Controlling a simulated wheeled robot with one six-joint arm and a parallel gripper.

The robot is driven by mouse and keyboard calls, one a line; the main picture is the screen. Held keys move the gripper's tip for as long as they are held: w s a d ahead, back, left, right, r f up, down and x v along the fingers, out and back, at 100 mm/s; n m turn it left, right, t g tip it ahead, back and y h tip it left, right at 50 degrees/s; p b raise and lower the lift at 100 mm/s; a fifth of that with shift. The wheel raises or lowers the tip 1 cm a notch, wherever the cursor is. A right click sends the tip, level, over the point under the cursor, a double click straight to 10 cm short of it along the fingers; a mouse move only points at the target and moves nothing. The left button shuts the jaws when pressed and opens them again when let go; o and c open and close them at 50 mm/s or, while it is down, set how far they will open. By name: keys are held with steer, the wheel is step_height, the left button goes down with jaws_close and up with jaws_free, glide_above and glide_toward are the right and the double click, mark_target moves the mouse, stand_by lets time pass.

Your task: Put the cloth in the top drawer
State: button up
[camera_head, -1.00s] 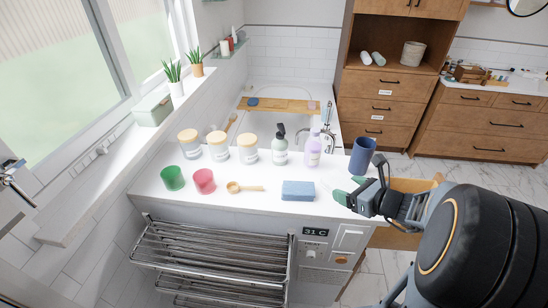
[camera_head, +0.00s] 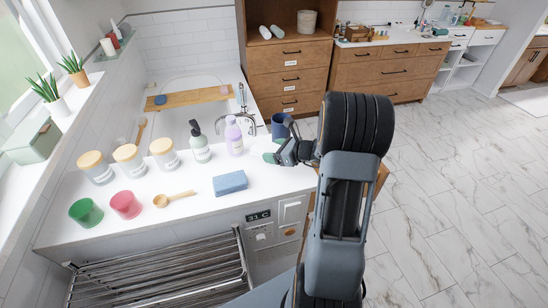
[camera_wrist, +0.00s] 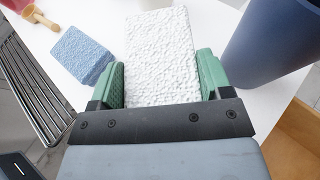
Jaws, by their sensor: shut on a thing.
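A white, rough-textured folded cloth (camera_wrist: 162,50) lies between the green fingers of my gripper (camera_wrist: 162,78) in the wrist view. The gripper is shut on it. In the head view my gripper (camera_head: 272,157) is at the right end of the white counter, just in front of the dark blue cup; the cloth is hard to make out there against the white. The wooden cabinet at the back has several stacked drawers with dark handles and white labels. Its top drawer (camera_head: 272,56) is shut, below an open shelf.
A blue sponge-like block (camera_head: 230,182) lies left of my gripper. The blue cup (camera_wrist: 272,45) stands close on its right. Bottles, lidded jars, green and pink cups and a wooden scoop (camera_head: 174,199) fill the counter's left. A towel rack (camera_head: 165,275) is in front. Marble floor (camera_head: 450,170) is clear at right.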

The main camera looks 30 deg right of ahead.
steer(key=shift+w+d+f, duration=0.2)
steer(key=shift+w+f, duration=0.2)
steer(key=shift+f, duration=0.1)
steer(key=shift+w+d+f, duration=0.15)
steer(key=shift+w+f, duration=0.2)
steer(key=shift+f, duration=0.15)
step_height(320, 180, down, 3)
steer(key=shift+r+p, duration=0.1)
steer(key=shift+p, duration=0.35)
steer(key=shift+f, duration=0.3)
steer(key=shift+f+b, duration=0.15)
steer(key=shift+b, duration=0.2)
steer(key=o, duration=1)
